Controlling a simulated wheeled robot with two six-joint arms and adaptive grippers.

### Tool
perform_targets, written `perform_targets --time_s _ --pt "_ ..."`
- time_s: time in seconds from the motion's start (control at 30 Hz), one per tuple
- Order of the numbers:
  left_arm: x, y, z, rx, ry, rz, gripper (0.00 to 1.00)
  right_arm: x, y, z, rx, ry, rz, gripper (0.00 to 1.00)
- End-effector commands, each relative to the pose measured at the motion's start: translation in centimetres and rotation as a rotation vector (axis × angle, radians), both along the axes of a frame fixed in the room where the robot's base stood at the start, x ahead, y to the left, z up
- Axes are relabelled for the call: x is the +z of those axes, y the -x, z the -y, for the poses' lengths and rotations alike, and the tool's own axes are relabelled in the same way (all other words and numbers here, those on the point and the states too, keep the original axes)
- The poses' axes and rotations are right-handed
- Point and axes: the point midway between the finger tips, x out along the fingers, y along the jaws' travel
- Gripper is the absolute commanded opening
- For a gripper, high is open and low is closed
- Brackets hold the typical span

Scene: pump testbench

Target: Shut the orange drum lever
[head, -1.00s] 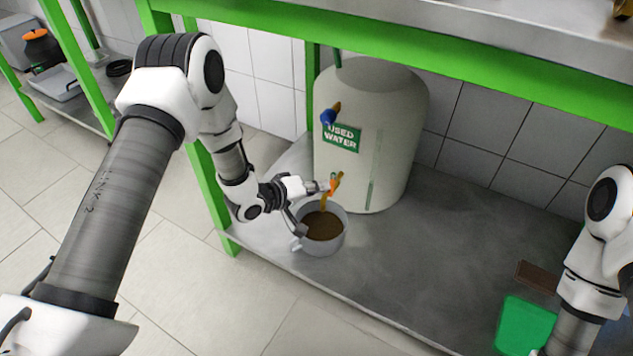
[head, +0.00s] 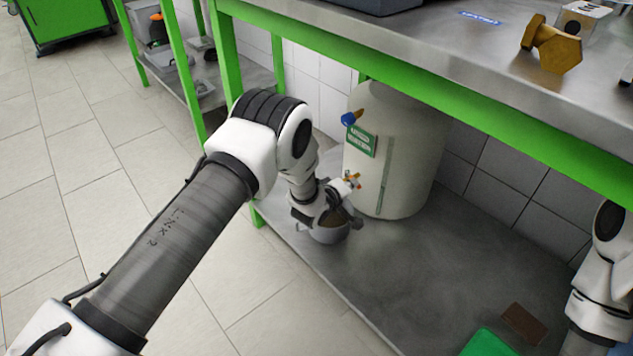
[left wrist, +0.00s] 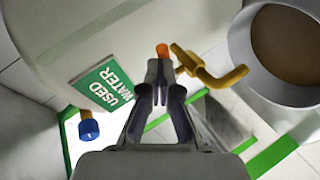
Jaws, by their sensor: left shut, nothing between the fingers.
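The off-white drum (head: 392,165) with a green "USED WATER" label (left wrist: 105,86) stands on the lower shelf. Its brass tap (left wrist: 212,72) has an orange lever (left wrist: 162,50); both are tiny in the head view. My left gripper (left wrist: 158,90) is shut and empty, its fingertips right by the lever; I cannot tell whether they touch. The grey pot (head: 330,234) stands below the tap, partly hidden by my wrist. In the left wrist view its brown liquid (left wrist: 288,42) shows at the right. No stream is clear at the spout. My right gripper is out of view.
A blue valve (left wrist: 89,129) sits higher on the drum. The green frame (head: 440,112) and steel tabletop (head: 440,45) hang above the shelf. A green item (head: 487,344) and a brown plate (head: 523,323) lie at the front right. The shelf's middle (head: 440,265) is clear.

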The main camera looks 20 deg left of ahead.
Motion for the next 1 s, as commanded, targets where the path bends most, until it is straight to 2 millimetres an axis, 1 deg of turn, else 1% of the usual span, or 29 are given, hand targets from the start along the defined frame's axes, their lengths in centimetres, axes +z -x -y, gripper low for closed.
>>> perform_targets --time_s 0.27,0.63,0.9,1.0 --pt "-0.1 0.1 -0.2 0.001 -0.001 -0.002 0.0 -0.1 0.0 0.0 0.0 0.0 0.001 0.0" --pt "-0.1 -1.1 -1.1 0.0 -0.001 -0.002 0.0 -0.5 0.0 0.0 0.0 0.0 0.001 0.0" --pt "0.0 -1.0 -1.2 0.0 -0.001 -0.002 0.0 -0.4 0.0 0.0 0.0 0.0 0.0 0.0" --pt "0.2 -0.4 -1.3 0.0 -0.001 -0.004 0.0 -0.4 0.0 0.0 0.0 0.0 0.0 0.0"
